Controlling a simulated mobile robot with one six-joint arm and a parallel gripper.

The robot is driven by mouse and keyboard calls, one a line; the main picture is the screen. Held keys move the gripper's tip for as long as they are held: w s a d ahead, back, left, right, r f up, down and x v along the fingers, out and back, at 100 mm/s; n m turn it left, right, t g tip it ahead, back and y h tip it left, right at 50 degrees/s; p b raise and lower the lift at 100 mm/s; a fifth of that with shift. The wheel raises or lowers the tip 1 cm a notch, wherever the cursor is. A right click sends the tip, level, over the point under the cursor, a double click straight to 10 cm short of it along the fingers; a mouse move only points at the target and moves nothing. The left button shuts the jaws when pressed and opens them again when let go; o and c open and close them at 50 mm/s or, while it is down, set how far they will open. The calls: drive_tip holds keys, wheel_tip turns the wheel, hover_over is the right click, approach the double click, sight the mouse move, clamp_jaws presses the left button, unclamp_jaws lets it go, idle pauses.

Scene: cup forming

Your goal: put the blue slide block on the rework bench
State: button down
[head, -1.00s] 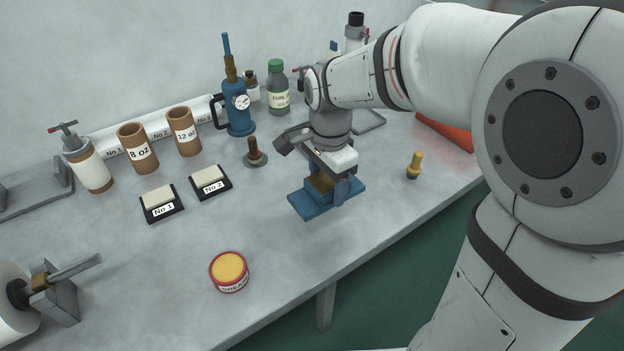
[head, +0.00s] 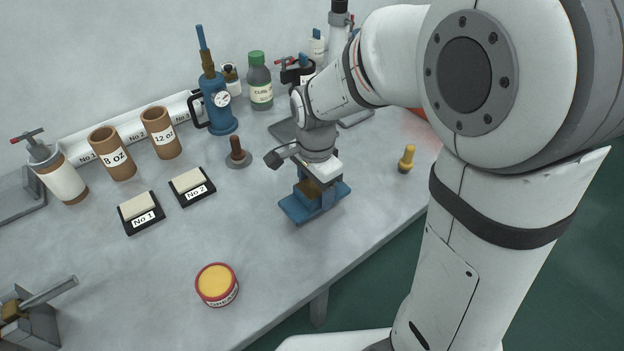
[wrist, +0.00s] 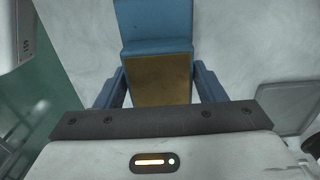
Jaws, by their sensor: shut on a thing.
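The blue slide block (head: 299,209) is a stepped blue piece with a brass-coloured face, at the middle of the head view. My gripper (head: 318,188) is shut on it from above, with blue fingers on either side. In the wrist view the block (wrist: 153,24) extends upward from between the fingers of my gripper (wrist: 160,85), and its brass face is toward the camera. The block is over the grey bench top (head: 270,235); I cannot tell whether it touches it. No label shows which surface is the rework bench.
A grease tin (head: 216,285) stands left of the block toward the front edge. A yellow knobbed peg (head: 406,160) stands to the right. Two labelled pads (head: 142,213), brown cups (head: 112,153), a blue pump (head: 217,103) and a green-capped bottle (head: 259,82) stand left and behind.

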sight(315, 187)
drive_tip(key=shift+f, duration=1.6)
drive_tip(key=shift+f, duration=0.1)
drive_tip(key=shift+c, duration=1.6)
unclamp_jaws()
drive_tip(key=shift+s+f, duration=0.1)
drive_tip(key=shift+s, duration=0.05)
drive_tip(key=shift+r, duration=3.95)
drive_tip(key=s+d+r+n+t, duration=0.2)
drive_tip(key=s+d+r+n, duration=0.1)
drive_tip(key=s+d+n, duration=0.8)
drive_tip(key=shift+s+d+r, duration=0.2)
drive_tip(key=shift+s+d, duration=0.05)
drive_tip(key=shift+s, duration=0.15)
